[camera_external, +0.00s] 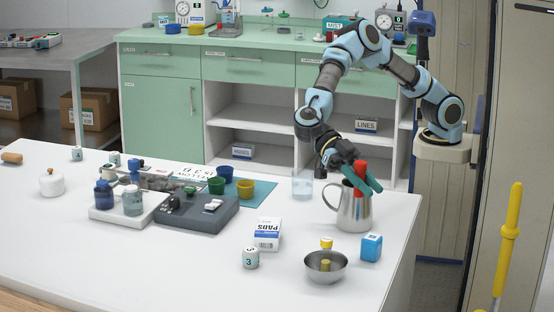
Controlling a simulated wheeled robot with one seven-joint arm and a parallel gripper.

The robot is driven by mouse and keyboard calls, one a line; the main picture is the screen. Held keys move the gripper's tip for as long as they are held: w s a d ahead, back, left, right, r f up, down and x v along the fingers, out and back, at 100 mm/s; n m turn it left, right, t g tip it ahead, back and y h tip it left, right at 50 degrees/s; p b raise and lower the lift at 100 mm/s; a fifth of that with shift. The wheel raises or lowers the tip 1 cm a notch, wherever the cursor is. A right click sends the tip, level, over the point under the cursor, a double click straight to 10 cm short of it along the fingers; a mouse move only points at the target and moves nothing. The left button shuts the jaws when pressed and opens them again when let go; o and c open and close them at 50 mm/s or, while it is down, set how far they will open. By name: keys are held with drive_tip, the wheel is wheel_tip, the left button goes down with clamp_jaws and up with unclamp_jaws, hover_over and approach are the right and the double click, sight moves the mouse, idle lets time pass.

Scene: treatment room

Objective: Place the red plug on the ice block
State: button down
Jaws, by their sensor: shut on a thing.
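My gripper (362,176), with green fingers, is shut on the red plug (360,167) above the steel jug (352,212). Red shows above and below the fingers, and the fingers hide the middle of the plug. The lower red part overlaps the jug's opening in the picture; I cannot tell whether it is inside or in front. A blue block (371,247) with pale markings, likely the ice block, stands on the white table to the front right of the jug. Its top looks bare.
A steel bowl (325,267) with a yellow piece stands left of the blue block. A PADS box (267,234), a white numbered piece (251,257) and a clear glass (302,185) are nearby. The table's right edge is close.

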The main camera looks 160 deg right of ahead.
drive_tip(key=shift+n+g+y, duration=0.5)
drive_tip(key=shift+n, duration=0.1)
drive_tip(key=shift+s+a+f+p, duration=0.1)
drive_tip(key=shift+a+f+p, duration=0.15)
drive_tip(key=shift+a+f, duration=0.95)
drive_tip(key=shift+s+a+f+p, duration=0.15)
drive_tip(key=shift+f+p, duration=0.05)
drive_tip(key=shift+f, duration=1.95)
drive_tip(key=shift+s+a+f+p, duration=0.1)
drive_tip(key=shift+a+f+p, duration=0.15)
drive_tip(key=shift+a+f, duration=0.95)
drive_tip(key=shift+d+f, duration=0.55)
drive_tip(key=shift+f, duration=0.05)
drive_tip(key=c, duration=0.7)
unclamp_jaws()
drive_tip(key=b+v, duration=0.2)
drive_tip(key=v, duration=1)
drive_tip(key=shift+r, duration=0.25)
